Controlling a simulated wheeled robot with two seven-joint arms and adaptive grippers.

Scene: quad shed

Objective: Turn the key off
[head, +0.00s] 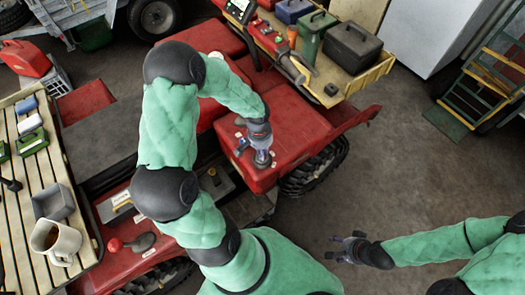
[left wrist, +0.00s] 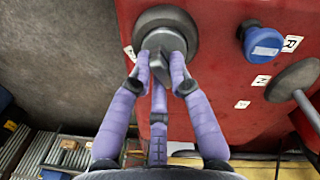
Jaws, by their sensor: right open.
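The grey key (left wrist: 160,45) sits in a round dark switch on the red panel (left wrist: 215,90). Its grip stands roughly lengthwise in the left wrist view, tilted slightly. My left gripper (left wrist: 160,72) has its purple fingers on both sides of the key's grip, seemingly touching it. In the head view my left gripper (head: 262,158) is at the red vehicle's panel, and the key is hidden there. A small white label (left wrist: 130,53) beside the switch is too cut off to read. My right gripper (head: 345,250) is open and empty above the floor.
A blue knob (left wrist: 263,42) and a grey lever (left wrist: 292,80) stand on the panel to the right of the key, near white letter labels. In the head view a slatted bench (head: 62,170) with a mug (head: 55,240) is at left. Floor (head: 390,170) at right is clear.

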